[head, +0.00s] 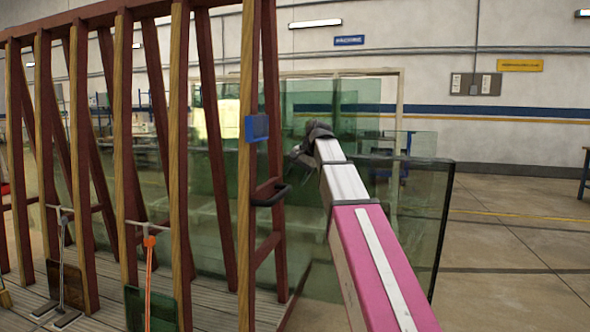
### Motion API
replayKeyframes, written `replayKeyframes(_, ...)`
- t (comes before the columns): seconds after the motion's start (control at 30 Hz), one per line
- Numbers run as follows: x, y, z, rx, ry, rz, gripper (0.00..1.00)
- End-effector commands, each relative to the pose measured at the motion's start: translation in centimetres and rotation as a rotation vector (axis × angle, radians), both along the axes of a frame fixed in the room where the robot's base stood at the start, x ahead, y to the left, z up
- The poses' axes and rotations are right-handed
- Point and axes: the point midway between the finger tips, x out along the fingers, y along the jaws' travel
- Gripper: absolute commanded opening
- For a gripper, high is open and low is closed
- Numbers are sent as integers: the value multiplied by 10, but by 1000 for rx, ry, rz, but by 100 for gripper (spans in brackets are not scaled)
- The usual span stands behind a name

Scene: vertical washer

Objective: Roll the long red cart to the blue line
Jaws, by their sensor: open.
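The long red cart (278,140) fills the left half of the head view. It is a tall A-shaped rack with dark red beams, pale wooden upright strips and a slatted floor. A black handle (271,196) and a blue block (257,128) sit on its near right upright. My gripper (298,155) is small and dark at the far end of my arm. It is open, appears empty, and shows just right of and above the handle, apart from it in the picture. No blue line shows on the visible floor; a blue stripe (500,110) runs along the back wall.
Large green glass panes (425,215) stand behind and right of my arm. Brooms or squeegees (150,255) and a dark glass piece (135,308) are at the cart's left part. A dark table (586,170) stands at the right edge. Open concrete floor lies at right.

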Motion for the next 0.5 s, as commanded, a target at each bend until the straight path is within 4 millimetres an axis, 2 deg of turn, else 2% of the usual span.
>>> replayKeyframes(0.03,1,1,11,6,-1,0,64)
replayKeyframes(0.1,0,3,20,13,-1,-1,64)
replayKeyframes(0.2,-1,4,24,16,0,-2,64)
replayKeyframes(0.5,3,16,0,17,1,-2,64)
